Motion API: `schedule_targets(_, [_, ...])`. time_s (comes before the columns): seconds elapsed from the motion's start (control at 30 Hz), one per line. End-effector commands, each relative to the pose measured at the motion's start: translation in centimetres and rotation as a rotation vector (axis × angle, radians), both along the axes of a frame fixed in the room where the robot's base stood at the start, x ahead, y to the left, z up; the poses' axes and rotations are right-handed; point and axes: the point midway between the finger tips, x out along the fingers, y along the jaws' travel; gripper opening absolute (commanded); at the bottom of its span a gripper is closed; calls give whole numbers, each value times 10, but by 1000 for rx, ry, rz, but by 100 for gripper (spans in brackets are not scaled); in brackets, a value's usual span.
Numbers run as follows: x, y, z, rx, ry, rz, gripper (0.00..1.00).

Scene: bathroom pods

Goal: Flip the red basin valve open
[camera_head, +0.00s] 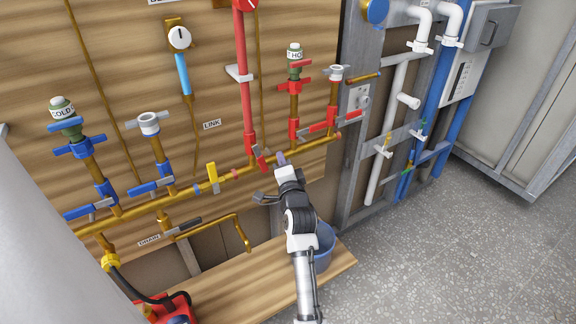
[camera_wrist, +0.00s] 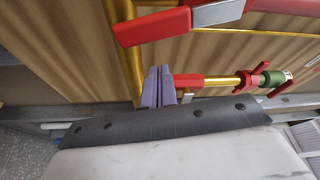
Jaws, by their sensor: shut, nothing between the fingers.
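Red-handled valves sit along the brass manifold pipe (camera_head: 230,176); no label shows which is the basin's. The red riser has a hanging red lever (camera_head: 259,158), seen large at the top left of the wrist view (camera_wrist: 152,27). The hot riser has a red lower valve body (camera_head: 293,129), seen just right of my fingers in the wrist view (camera_wrist: 188,80). My gripper (camera_head: 281,157) is shut and empty, purple fingertips together (camera_wrist: 158,86), close below the hot riser's base. Whether it touches anything is unclear.
Blue-handled valves (camera_head: 152,186) and a yellow lever (camera_head: 212,173) lie left along the manifold. A drain pipe (camera_head: 240,222) and a blue bucket (camera_head: 325,242) are below. A metal frame (camera_head: 352,150) stands right. The grey floor (camera_head: 430,260) is open.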

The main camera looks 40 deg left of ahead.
Motion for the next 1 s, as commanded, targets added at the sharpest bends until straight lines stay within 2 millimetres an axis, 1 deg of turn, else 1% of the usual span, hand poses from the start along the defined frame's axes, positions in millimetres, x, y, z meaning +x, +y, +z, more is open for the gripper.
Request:
schedule_targets(0.03, [-10,4,-1,-2,5,4,0])
schedule_targets(0.2, [-24,9,-6,-1,2,2,0])
schedule_targets(0.77, [-31,12,-8,-1,2,2,0])
schedule_targets(1.0, [-36,14,-7,24,68,3,0])
